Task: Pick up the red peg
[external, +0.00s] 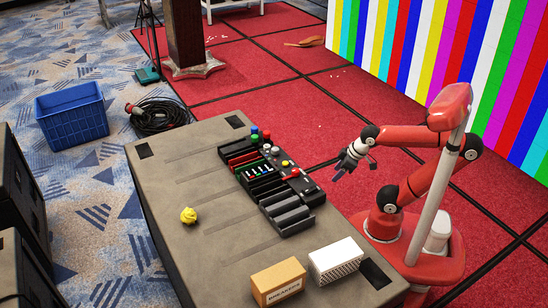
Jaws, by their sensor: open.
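A dark console (284,214) with several slots and small controls lies on the grey-brown table. At its far end stand small coloured pegs or knobs, including a green one (254,138) and a blue one (267,134). At this size I cannot tell which red piece is the peg. My gripper (354,168) is open and empty in the air, right of the console and apart from it, fingers pointing down and left.
A yellow crumpled lump (188,215) sits on the table (180,255), left of the console. A cardboard box (278,283) and a white box (336,261) stand at the near right. A blue crate (72,116) and a cable coil (158,115) are on the floor. The table's left part is mostly clear.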

